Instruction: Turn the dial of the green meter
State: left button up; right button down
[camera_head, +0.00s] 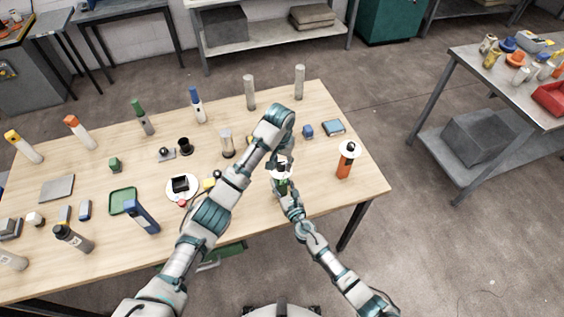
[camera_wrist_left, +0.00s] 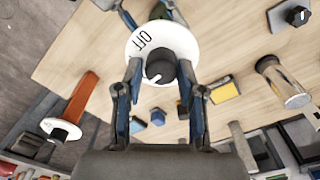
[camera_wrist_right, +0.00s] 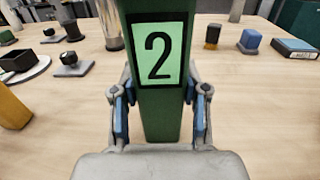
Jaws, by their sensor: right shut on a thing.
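The green meter (camera_wrist_right: 161,75) stands upright between the fingers of my right gripper (camera_wrist_right: 161,105), which is shut on its green body below a label with a "2". In the head view the meter (camera_head: 282,186) is partly hidden by my arms. My left gripper (camera_wrist_left: 160,85) is open over the dial, one finger on each side of the knob with small gaps. In the head view my left gripper (camera_head: 280,160) points down over the meter.
An orange meter (camera_head: 345,166) with a white top stands to the right on the wooden table (camera_head: 320,185). A blue block (camera_head: 308,131) and a flat dark box (camera_head: 333,128) lie behind. Several bottles, blocks and a green tray (camera_head: 122,201) occupy the left side.

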aim_at(281, 164)
pick_arm(q)
jog(key=shift+o, duration=0.9)
pick_arm(e)
jog(key=shift+d, duration=0.1)
pick_arm(q)
notch_tip(281, 164, up, 12)
pick_arm(e)
jog(key=shift+w, duration=0.1)
pick_arm(q)
jog(key=shift+a+f, duration=0.1)
pick_arm(e)
jog(key=c, duration=0.5)
grip_release()
pick_arm(q)
jog(key=shift+s, duration=0.1)
